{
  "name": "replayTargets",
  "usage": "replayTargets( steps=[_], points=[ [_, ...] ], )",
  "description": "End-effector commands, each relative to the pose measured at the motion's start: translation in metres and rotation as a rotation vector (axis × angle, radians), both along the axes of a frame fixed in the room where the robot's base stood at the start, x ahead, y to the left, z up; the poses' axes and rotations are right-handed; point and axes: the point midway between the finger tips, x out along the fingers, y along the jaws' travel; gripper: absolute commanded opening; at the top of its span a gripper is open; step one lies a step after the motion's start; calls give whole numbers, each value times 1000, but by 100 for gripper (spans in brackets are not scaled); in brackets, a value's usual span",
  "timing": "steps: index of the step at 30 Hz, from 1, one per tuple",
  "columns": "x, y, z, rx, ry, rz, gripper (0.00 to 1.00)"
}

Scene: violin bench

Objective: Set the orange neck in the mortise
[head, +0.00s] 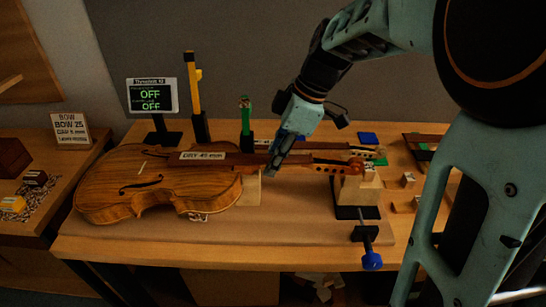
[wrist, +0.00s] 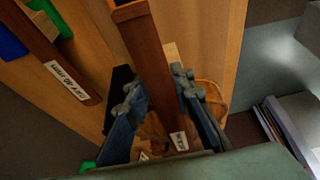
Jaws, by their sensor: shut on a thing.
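The violin body (head: 135,182) lies on the bench at left, its upper end toward my gripper. A long dark red-brown fingerboard reaches over its top, and the neck's orange-brown pegged head (head: 335,166) extends right above a wooden block. My gripper (head: 278,155) is down on the neck beside the body's upper end. In the wrist view the two fingers (wrist: 158,105) close around the neck (wrist: 150,55), whose far end has an orange edge. The mortise is hidden, so I cannot tell how the neck sits in it.
A clamp with a blue knob (head: 372,260) stands at the bench's front right. A display reading OFF (head: 152,97), a yellow tool (head: 194,90) and a green tool (head: 246,115) stand behind the violin. Another labelled dark neck (wrist: 50,55) lies nearby. The bench front is mostly clear.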

Motion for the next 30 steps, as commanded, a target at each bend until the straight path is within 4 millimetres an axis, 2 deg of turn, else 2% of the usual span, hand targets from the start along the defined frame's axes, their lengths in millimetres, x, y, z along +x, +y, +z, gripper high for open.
replayTargets(
  steps=[24,25,30],
  points=[
    [0,0,-1,0,3,-1,0],
    [0,0,0,0,3,-1,25],
    [0,0,0,0,2,0,42]
  ],
)
